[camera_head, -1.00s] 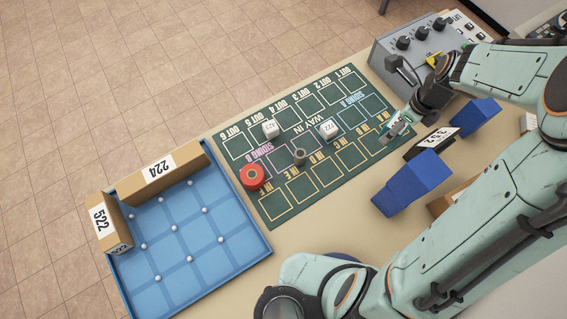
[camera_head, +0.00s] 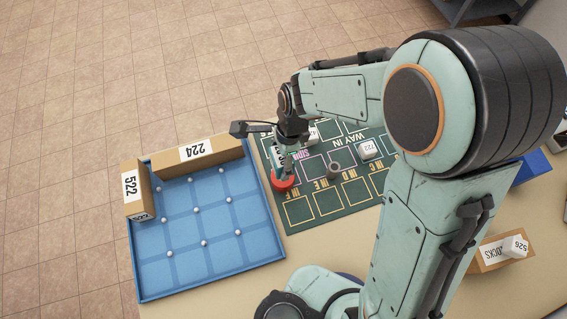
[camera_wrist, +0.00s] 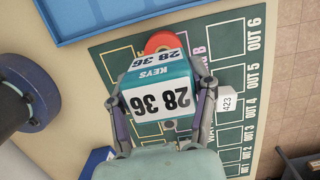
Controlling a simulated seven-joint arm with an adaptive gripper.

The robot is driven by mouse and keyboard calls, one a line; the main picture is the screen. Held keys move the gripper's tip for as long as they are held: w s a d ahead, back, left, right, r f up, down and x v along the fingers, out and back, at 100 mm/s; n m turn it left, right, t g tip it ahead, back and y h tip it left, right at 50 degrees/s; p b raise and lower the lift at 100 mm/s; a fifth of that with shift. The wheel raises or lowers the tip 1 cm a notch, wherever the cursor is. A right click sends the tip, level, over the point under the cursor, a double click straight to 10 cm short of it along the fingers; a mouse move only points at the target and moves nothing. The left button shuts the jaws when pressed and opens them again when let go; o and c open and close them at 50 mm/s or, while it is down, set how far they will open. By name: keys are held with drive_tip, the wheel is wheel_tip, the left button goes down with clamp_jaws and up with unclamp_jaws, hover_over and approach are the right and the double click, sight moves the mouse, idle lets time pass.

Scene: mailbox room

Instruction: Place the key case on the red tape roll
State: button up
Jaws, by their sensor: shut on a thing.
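The key case (camera_wrist: 158,100) is a teal and white box marked "KEYS" and "28 36". My gripper (camera_wrist: 160,78) is shut on it, one finger on each side. The case also shows in the head view (camera_head: 279,157), below the wrist and partly hidden by it. The red tape roll (camera_head: 284,183) lies on the green mat near its left edge, right under the case's lower end. In the wrist view the roll (camera_wrist: 163,40) shows past the case's far edge, partly covered. I cannot tell whether case and roll touch.
The green mat (camera_head: 317,208) carries a grey ring (camera_head: 333,170) and white cubes, one marked "722" (camera_head: 370,149). A blue tray (camera_head: 160,275) with cartons lies to the left. A carton (camera_head: 489,259) stands at the right, beyond my arm.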

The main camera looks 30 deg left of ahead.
drive_tip(key=shift+f, duration=2.8)
drive_tip(key=shift+f, duration=0.1)
drive_tip(key=o, duration=1.2)
